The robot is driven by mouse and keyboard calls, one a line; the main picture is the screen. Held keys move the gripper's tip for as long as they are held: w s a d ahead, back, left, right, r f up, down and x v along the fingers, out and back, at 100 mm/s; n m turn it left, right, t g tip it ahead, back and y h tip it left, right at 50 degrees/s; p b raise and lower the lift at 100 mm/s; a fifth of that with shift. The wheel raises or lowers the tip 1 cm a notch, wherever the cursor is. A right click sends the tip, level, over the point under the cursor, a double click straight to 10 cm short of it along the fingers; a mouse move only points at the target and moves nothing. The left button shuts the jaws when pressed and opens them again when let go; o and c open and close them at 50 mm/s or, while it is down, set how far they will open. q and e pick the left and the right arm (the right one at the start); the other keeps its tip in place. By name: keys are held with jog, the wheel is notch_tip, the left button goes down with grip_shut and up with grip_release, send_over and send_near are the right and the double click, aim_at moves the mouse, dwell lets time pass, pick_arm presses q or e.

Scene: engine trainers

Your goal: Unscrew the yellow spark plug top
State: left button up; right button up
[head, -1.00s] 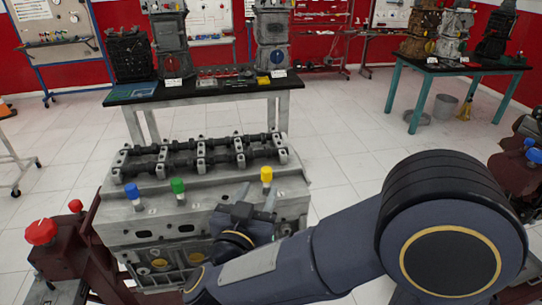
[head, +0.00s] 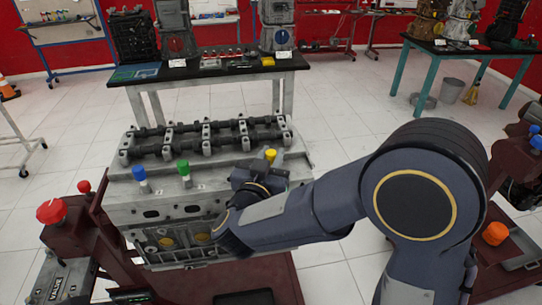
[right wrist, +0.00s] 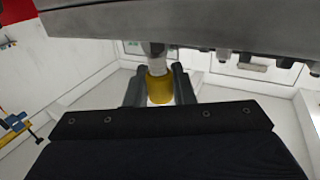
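The yellow spark plug top (head: 270,155) stands at the right end of a row on the front of the grey engine block (head: 150,195). My right gripper (head: 266,163) is at it, coming from the front right. In the right wrist view the yellow top (right wrist: 159,88) sits between the two dark fingers (right wrist: 159,84), one on each side, on a pale stem. The fingers look open, with little room beside the top; whether either touches it is hard to tell. In the head view the gripper hides part of the plug. My left gripper is not in view.
A green top (head: 183,167) and a blue top (head: 139,173) stand to the left on the same block. Camshafts (head: 205,137) lie behind them. A red knob (head: 50,211) is at the left, an orange knob (head: 495,233) at the right. A black-topped table (head: 205,72) stands behind.

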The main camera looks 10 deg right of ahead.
grip_shut()
jog(key=shift+y, duration=0.3)
jog(key=n+t+y+b, duration=0.1)
jog(key=n+y, duration=0.2)
jog(key=y, duration=0.1)
jog(key=shift+d+f+t+b, duration=0.1)
jog(key=shift+t+b, duration=0.2)
jog(key=shift+t, duration=0.1)
jog(key=shift+n+y+b, duration=1.05)
jog(key=shift+n+y, duration=0.65)
jog(key=shift+y, duration=0.9)
jog(key=o, duration=0.6)
grip_release()
jog(key=shift+c, duration=0.2)
